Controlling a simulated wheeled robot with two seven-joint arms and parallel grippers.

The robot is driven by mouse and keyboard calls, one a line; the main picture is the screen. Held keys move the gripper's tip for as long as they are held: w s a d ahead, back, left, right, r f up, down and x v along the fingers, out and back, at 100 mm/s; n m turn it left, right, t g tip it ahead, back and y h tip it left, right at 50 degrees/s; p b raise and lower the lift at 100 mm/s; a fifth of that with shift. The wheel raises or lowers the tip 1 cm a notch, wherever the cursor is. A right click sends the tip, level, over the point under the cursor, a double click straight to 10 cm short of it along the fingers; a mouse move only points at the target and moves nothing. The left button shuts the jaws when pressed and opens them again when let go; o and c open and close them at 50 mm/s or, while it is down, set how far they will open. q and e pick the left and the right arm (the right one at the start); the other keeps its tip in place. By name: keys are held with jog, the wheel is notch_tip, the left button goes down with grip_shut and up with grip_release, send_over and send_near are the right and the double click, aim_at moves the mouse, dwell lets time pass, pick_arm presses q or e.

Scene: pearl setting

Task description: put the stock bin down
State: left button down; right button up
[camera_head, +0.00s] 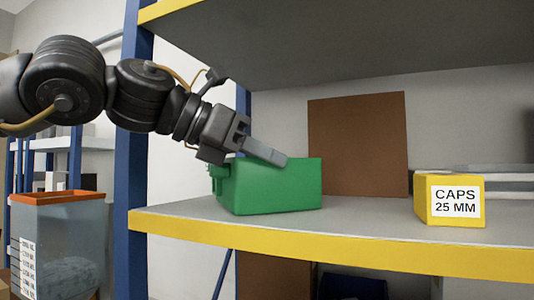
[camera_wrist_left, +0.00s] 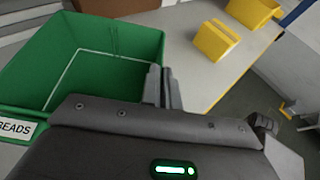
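The stock bin (camera_head: 275,188) is a green open-topped box, upright at the shelf's left end. Its base appears to meet the shelf surface. In the left wrist view the bin (camera_wrist_left: 95,52) shows an empty inside and a white BEADS label at lower left. The exact contact is partly hidden. My right gripper is not in view.
The shelf (camera_head: 370,222) has a yellow front edge and a blue post (camera_head: 133,170) at left. A yellow CAPS 25 MM box (camera_head: 438,188) stands to the right, with free room between it and the bin. A brown board (camera_head: 358,140) stands behind. Another shelf (camera_head: 340,40) hangs above.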

pick_arm(q)
jog(key=c, duration=1.6)
grip_release()
jog(key=shift+w+a, duration=0.1)
jog(key=shift+a, duration=0.05)
jog(key=shift+c, duration=0.2)
jog(key=shift+r, duration=0.15)
jog(key=shift+a, duration=0.15)
jog(key=b+v, duration=0.2)
jog(key=v, duration=0.9)
jog(key=shift+s+a+r, duration=0.15)
jog(key=shift+s+a, duration=0.05)
jog(key=shift+s, duration=0.15)
